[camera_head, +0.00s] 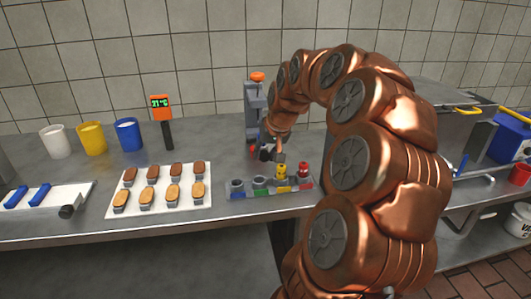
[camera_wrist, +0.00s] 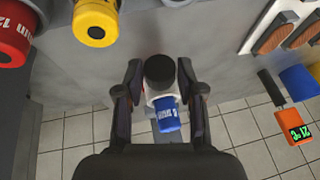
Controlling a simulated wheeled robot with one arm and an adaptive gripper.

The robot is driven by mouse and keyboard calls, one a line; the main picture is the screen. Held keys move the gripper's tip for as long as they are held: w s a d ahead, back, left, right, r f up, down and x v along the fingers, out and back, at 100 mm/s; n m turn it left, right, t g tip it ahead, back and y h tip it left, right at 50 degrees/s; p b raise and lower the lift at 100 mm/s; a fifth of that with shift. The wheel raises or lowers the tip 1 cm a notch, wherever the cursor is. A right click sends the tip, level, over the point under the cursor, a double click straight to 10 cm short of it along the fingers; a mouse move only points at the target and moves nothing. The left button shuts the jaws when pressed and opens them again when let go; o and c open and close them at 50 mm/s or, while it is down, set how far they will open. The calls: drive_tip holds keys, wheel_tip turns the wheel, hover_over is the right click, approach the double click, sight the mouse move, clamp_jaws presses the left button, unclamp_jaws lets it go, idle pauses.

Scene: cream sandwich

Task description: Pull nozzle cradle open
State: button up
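In the wrist view, my gripper (camera_wrist: 160,84) has its two dark fingers apart. Between them are a black round knob (camera_wrist: 160,68) and a white bracket with a blue nozzle (camera_wrist: 168,114) carrying white lettering. Narrow gaps show between the fingers and the knob. I take this knob and bracket for the nozzle cradle, but cannot tell how far open it is. In the head view, my gripper (camera_head: 266,150) is at the foot of a grey stand (camera_head: 254,101) with an orange top, largely hidden by my wrist; the cradle cannot be made out there.
A rack in front holds a yellow nozzle (camera_head: 282,172) and a red nozzle (camera_head: 303,170), beside grey sockets. An orange thermometer (camera_head: 161,108) and cups stand behind. The counter between board and stand is clear.

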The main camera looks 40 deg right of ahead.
drive_tip(key=o, duration=0.3)
drive_tip(key=v, duration=1.2)
idle(0.7)
